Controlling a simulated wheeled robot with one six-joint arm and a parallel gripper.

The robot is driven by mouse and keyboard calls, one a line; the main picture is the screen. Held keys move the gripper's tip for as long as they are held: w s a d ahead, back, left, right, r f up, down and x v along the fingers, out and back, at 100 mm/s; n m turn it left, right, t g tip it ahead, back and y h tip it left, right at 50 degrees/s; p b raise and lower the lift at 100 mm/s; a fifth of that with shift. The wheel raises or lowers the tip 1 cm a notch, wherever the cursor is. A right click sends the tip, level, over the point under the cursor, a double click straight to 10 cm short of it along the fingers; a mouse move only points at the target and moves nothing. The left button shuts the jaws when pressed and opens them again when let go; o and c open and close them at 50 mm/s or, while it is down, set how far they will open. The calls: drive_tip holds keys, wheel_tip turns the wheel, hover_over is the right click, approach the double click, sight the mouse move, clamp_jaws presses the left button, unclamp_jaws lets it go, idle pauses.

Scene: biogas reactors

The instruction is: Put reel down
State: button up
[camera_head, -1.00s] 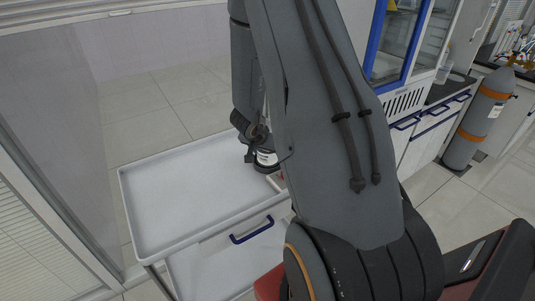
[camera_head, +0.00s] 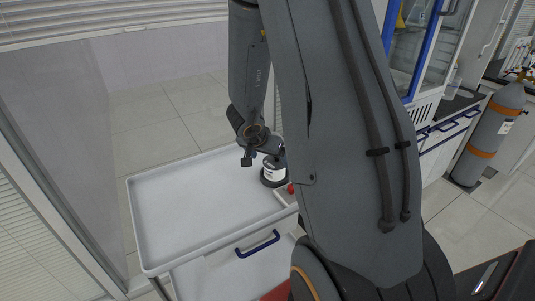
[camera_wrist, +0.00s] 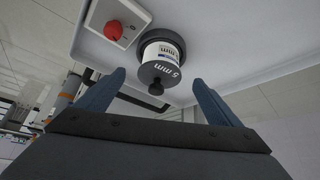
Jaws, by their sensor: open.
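The reel (camera_head: 273,171), white around the middle with dark ends, stands on the white cart tray (camera_head: 190,200) near its right side. In the wrist view the reel (camera_wrist: 165,50) shows a dark end marked "5 mm" with a small black knob, and its wide dark flange is against the tray. My gripper (camera_wrist: 158,80) is open, with its two blue fingers spread and nothing between them; the reel is beyond the fingertips. In the head view my arm hides part of the tray's right side, and the fingers are hard to make out.
A white box with a red button (camera_wrist: 113,30) sits beside the reel; its red button (camera_head: 291,189) also shows in the head view. The cart has a blue drawer handle (camera_head: 257,244). The tray's left and middle are empty. A gas cylinder (camera_head: 490,135) and cabinets stand at right.

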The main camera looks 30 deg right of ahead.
drive_tip(key=a+r+n+t+y, duration=0.1)
drive_tip(key=a+r+n+y, duration=0.2)
drive_tip(key=a, duration=0.5)
drive_tip(key=a+r+n+t+y, duration=0.1)
drive_tip(key=a+r+n+y, duration=0.15)
drive_tip(key=a+r, duration=0.4)
drive_tip(key=s+a+n+g, duration=0.1)
drive_tip(key=s+a+n, duration=0.2)
drive_tip(key=s, duration=0.4)
drive_tip(key=s+a+n+g, duration=0.2)
drive_tip(key=s+a+n, duration=0.1)
drive_tip(key=s, duration=0.4)
drive_tip(key=shift+s+a+g, duration=0.25)
drive_tip(key=shift+a+g, duration=0.05)
drive_tip(key=shift+a, duration=0.3)
drive_tip(key=shift+f, duration=0.15)
wheel_tip(320, 180, down, 4)
drive_tip(key=b, duration=0.3)
